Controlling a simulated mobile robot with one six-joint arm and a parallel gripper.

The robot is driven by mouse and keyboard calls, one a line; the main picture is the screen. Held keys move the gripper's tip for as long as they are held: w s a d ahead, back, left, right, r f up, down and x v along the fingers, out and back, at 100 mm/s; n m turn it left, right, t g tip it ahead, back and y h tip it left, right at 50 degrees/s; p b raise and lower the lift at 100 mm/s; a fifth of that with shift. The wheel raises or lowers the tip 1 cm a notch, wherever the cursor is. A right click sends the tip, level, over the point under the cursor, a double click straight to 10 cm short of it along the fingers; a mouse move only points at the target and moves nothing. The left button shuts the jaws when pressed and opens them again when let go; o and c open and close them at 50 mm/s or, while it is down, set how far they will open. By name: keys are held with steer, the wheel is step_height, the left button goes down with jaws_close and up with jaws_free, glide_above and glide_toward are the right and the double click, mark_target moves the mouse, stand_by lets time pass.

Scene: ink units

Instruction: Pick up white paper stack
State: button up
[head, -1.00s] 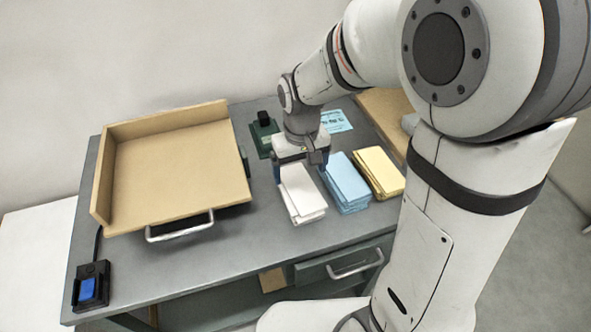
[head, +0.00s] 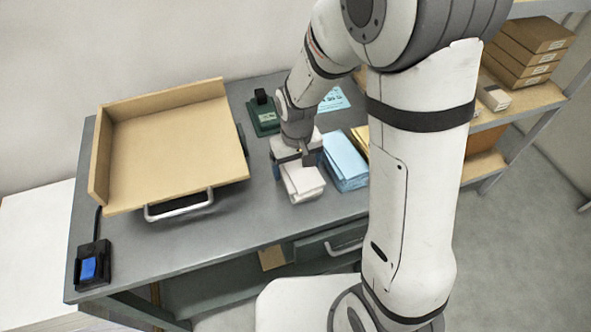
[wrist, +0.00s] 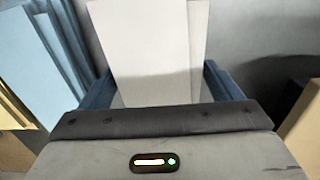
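The white paper stack (head: 304,183) lies on the grey table, left of the light blue stack (head: 346,160). My gripper (head: 298,167) points down over the far end of the white stack, with one blue finger on each side of it. In the wrist view the white stack (wrist: 150,45) runs between the two blue fingers of my gripper (wrist: 160,90). The fingers stand wide apart and no firm grip shows. The stack's far end is hidden under the gripper in the head view.
A yellow stack (head: 361,138) is partly hidden behind my arm. A large tan tray (head: 170,160) stands at left, a green device (head: 263,115) behind the gripper, and a blue-button box (head: 90,268) at the front left. The table's front middle is clear.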

steer(key=c, duration=1.2)
steer(key=shift+r, duration=0.1)
